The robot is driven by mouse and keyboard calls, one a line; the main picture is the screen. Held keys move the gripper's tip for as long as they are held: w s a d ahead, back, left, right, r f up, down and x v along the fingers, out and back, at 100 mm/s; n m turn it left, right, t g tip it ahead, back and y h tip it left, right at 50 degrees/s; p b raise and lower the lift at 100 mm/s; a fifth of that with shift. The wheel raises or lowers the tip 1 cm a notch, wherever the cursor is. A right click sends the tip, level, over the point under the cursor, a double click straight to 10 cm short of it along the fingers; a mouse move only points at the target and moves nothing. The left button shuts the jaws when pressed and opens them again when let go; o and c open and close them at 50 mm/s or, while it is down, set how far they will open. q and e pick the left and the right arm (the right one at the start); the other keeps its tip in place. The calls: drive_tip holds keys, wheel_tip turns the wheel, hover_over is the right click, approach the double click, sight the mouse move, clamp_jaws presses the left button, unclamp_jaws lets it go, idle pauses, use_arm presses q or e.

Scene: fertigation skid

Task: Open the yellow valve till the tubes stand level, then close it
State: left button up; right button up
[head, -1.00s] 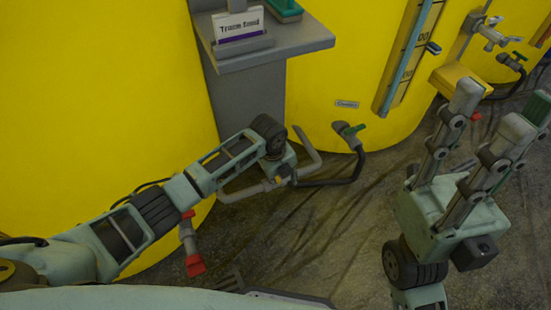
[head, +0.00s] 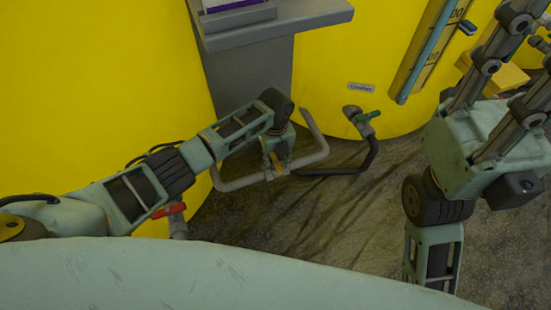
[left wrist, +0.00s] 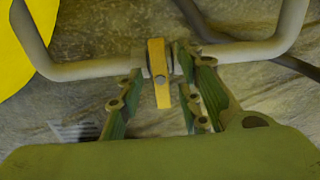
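The yellow valve handle (left wrist: 158,72) sits mid-span on a grey pipe (left wrist: 85,69) in the left wrist view. My left gripper (left wrist: 160,85) has a finger on each side of the handle, with narrow gaps visible. In the head view my left gripper (head: 278,160) is down at the pipe between the tanks, its fingers mostly hidden. One sight tube (head: 427,48) with a blue column shows on the right tank, its top cut off; no second tube is in view. My right gripper (head: 530,60) is raised at the right, fingers spread and empty.
Yellow tanks (head: 90,90) stand on both sides of a grey stand with a shelf (head: 280,28). A green-handled valve (head: 366,117) with a black hose is right of the pipe. A red-handled valve (head: 170,210) is partly behind my left arm. Bare floor lies right of centre.

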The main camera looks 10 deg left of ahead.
use_arm(q)
drive_tip(key=shift+f, duration=0.1)
drive_tip(key=shift+c, duration=0.6)
clamp_jaws()
